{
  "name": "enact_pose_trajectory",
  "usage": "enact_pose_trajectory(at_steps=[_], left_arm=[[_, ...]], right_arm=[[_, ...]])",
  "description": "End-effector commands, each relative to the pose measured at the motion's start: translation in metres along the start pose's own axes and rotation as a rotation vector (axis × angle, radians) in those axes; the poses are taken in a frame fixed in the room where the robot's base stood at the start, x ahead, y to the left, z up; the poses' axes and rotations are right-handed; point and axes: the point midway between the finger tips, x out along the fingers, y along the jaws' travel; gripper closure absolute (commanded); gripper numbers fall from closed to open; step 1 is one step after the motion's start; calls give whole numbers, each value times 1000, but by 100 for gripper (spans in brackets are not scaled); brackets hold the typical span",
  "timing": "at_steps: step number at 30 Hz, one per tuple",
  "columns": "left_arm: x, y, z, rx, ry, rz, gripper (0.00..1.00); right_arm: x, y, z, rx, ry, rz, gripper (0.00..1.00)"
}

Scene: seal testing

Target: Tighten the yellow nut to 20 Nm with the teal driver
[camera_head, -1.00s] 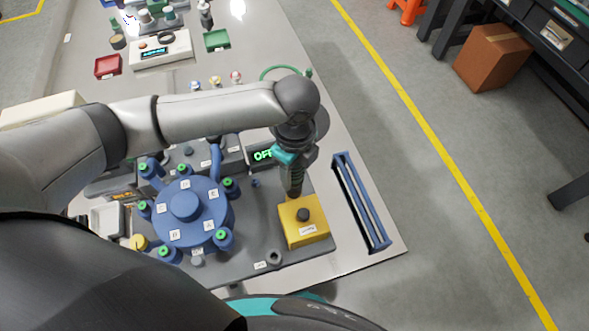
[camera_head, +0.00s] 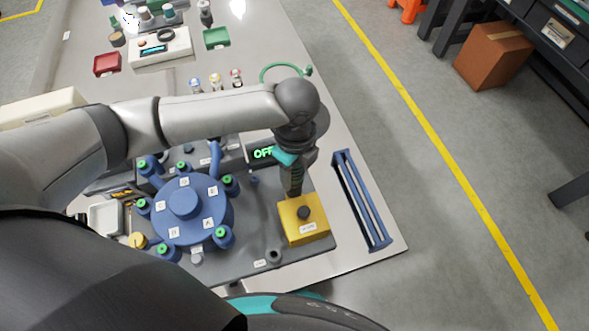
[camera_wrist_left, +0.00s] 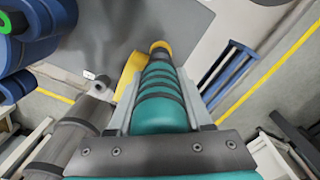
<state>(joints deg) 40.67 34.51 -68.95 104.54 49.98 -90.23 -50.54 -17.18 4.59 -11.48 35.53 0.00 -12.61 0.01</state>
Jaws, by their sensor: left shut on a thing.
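My left gripper (camera_head: 293,174) is shut on the teal driver (camera_head: 285,158), above the grey fixture plate and just behind the yellow box. In the left wrist view the gripper (camera_wrist_left: 165,98) has a finger on each side of the ribbed teal driver (camera_wrist_left: 158,110), which points away from the palm. A yellow ring shows at its far end; I cannot tell if it belongs to the driver. A yellow nut-like piece (camera_head: 138,241) sits at the lower left of the blue round fixture (camera_head: 185,203). My right gripper is not in view.
The yellow box (camera_head: 303,218) with a black knob stands near the plate's right corner. A display (camera_head: 263,153) reads OFF. A blue slotted rack (camera_head: 361,200) lies at the table's right edge. Several green-ringed fittings surround the blue fixture.

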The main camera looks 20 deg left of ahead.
Motion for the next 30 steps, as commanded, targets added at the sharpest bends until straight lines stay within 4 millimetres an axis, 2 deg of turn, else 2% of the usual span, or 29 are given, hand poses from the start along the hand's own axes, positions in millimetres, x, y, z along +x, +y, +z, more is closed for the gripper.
enact_pose_trajectory(at_steps=[30], left_arm=[[7,-1,0,0,1,-3,100]], right_arm=[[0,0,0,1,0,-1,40]])
